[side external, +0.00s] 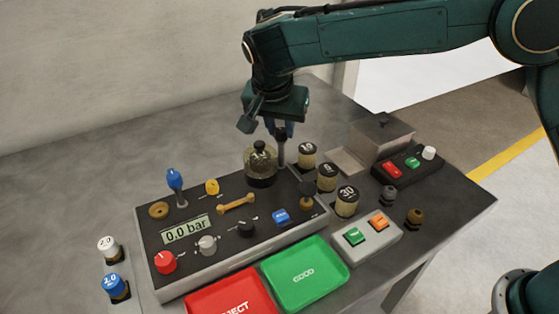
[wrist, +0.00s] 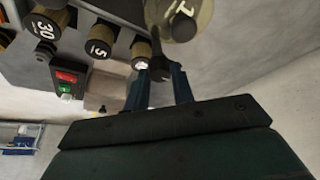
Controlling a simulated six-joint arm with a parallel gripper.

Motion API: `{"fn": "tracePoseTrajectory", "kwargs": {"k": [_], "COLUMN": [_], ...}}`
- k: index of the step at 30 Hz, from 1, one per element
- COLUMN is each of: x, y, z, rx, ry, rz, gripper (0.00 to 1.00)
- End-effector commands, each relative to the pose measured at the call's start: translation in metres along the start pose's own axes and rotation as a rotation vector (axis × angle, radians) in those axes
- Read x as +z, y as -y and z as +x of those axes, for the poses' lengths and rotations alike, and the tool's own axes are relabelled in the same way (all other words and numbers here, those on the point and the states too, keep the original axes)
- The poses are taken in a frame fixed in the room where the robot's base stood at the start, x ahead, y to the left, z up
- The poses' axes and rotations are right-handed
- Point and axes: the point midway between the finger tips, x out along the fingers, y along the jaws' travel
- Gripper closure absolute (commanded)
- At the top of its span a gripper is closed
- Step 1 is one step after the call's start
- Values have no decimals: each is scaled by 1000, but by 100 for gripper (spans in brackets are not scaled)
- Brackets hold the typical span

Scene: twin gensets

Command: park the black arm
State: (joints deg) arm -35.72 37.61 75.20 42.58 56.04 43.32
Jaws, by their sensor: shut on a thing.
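My gripper (side external: 283,132) points down over the back right of the dark control console (side external: 290,222). It is shut on a dark upright piece (side external: 282,153), which stands beside a round glass jar with a black knob (side external: 260,166). In the wrist view, my gripper (wrist: 160,72) has a dark, fork-ended piece (wrist: 159,66) between its blue fingers, close to the jar (wrist: 182,22). I cannot tell for certain whether this piece is the black arm; its lower end is partly hidden.
Several numbered cylinders, one marked 30 (side external: 346,200), stand close on the right. A blue lever (side external: 175,181) and yellow bar (side external: 237,204) are on the console. A red tray (side external: 228,294) and green tray (side external: 304,274) lie in front. A grey box (side external: 382,134) stands behind right.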

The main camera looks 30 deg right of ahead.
Motion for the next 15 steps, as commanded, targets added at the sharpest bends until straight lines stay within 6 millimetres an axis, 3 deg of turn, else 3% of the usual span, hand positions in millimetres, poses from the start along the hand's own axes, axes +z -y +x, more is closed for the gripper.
{"fn": "tracePoseTrajectory", "kwargs": {"k": [11,12,15], "x": [0,0,0], "y": [0,0,0], "z": [0,0,0], "rx": [3,3,2], "ry": [0,0,0], "rz": [6,6,5], "gripper": [98,70,54]}}
